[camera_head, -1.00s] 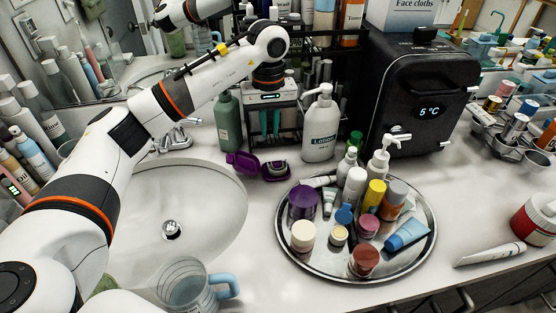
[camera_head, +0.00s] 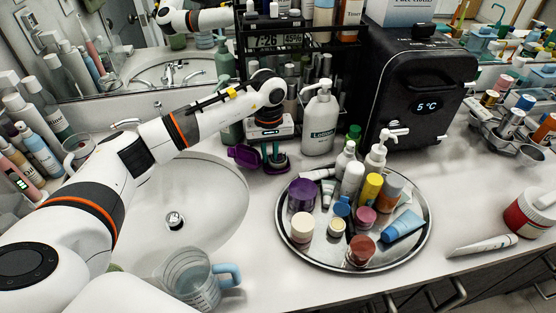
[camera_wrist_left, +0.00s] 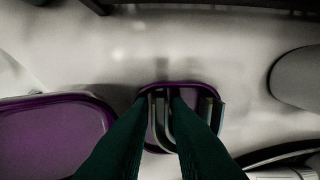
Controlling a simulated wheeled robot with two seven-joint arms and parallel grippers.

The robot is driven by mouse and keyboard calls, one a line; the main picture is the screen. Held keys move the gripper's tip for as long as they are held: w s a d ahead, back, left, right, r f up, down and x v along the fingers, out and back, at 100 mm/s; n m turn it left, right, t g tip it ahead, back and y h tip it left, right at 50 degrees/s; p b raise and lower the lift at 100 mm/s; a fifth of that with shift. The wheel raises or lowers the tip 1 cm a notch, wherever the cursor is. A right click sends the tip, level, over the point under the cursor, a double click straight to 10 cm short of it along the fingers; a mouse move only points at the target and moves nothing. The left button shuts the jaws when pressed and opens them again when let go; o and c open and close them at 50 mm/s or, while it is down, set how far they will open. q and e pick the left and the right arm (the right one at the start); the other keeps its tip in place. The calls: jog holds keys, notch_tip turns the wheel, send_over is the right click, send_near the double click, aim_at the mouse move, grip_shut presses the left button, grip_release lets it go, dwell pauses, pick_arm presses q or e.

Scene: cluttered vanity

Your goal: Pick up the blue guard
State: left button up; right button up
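A small purple case stands open on the counter; its lid (camera_head: 244,156) lies to the left and its base (camera_head: 275,167) to the right. In the left wrist view, the lid (camera_wrist_left: 45,135) and the base (camera_wrist_left: 190,87) also show. A pale, greyish U-shaped piece, apparently the guard (camera_wrist_left: 159,118), sits in the base; its blue colour is not clear. My left gripper (camera_head: 270,158) points down over the base. Its dark green fingers (camera_wrist_left: 162,97) are slightly apart, around part of the guard, with a gap between them; they partly hide it. My right gripper is not in view.
A lotion bottle (camera_head: 320,120) stands right of the gripper, and a black rack (camera_head: 290,65) behind it. A round metal tray (camera_head: 405,250) of toiletries lies at front right. The sink (camera_head: 195,215) is at left, with a measuring jug (camera_head: 190,280) in front.

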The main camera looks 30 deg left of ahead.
pick_arm(q)
jog(key=shift+c, duration=0.2)
jog(key=shift+c, duration=1.4)
grip_shut()
